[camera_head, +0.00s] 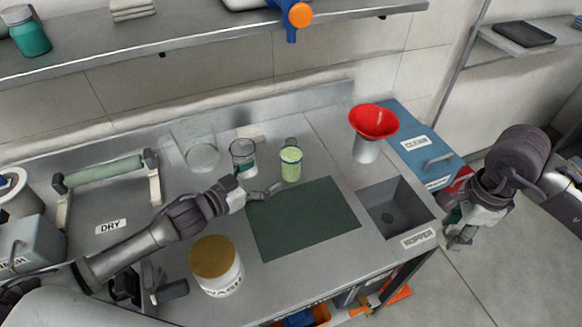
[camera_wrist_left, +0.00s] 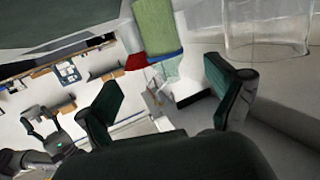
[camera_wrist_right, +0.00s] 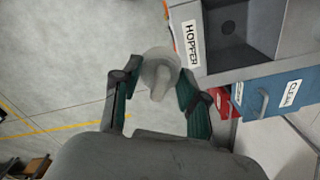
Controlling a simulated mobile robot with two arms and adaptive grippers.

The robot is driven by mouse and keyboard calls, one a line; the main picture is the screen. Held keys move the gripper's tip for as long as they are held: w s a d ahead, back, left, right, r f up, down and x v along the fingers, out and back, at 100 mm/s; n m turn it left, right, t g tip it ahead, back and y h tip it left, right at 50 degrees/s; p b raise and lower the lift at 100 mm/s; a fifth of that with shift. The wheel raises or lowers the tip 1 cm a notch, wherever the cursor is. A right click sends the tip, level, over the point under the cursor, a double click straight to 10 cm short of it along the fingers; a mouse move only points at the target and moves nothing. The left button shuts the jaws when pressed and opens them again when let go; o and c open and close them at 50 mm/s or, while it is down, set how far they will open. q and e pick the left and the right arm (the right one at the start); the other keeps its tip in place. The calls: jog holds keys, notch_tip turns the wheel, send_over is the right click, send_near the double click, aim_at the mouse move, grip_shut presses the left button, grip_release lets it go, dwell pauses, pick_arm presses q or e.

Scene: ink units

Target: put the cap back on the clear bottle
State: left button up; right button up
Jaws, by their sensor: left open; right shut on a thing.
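A clear bottle with pale green contents (camera_head: 291,165) stands upright on the counter behind the dark green mat (camera_head: 305,222). My left gripper (camera_head: 266,192) is open and empty, low over the counter just in front and left of it. In the left wrist view the bottle (camera_wrist_left: 155,32) shows beyond the open fingers (camera_wrist_left: 170,98), not between them. My right gripper (camera_head: 458,238) is off the counter's right end, beyond the sink. In the right wrist view its fingers (camera_wrist_right: 157,98) are shut on a grey, see-through cap with a knob (camera_wrist_right: 160,72). The cap cannot be made out in the head view.
Glass vessels (camera_head: 243,158) (camera_head: 202,157) stand left of the bottle. A red funnel (camera_head: 373,122) stands at the back right, near the sink (camera_head: 395,208) and the blue CLEAN box (camera_head: 415,140). A jar with a brown lid (camera_head: 220,275) is at the front. The mat is bare.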

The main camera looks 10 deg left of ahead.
aim_at(283, 160)
pick_arm(q)
jog(key=p+x, duration=0.1)
jog(key=x, duration=0.3)
jog(key=shift+w+d+r, duration=0.1)
jog(key=shift+w+d, duration=0.1)
jog(key=shift+w, duration=0.15)
pick_arm(e)
jog(key=shift+w+r, duration=0.1)
jog(key=shift+r, duration=0.45)
pick_arm(q)
jog(key=shift+w+d, duration=0.2)
jog(key=shift+w, duration=0.1)
jog(key=shift+w, duration=0.2)
pick_arm(e)
jog(key=shift+r, duration=0.2)
pick_arm(q)
jog(key=p+x, duration=0.1)
jog(key=x, duration=0.3)
jog(key=shift+w, duration=0.3)
pick_arm(e)
jog(key=shift+r, duration=0.55)
pick_arm(q)
jog(key=shift+w+d, duration=0.1)
jog(key=shift+w, duration=0.05)
jog(key=shift+c, duration=0.2)
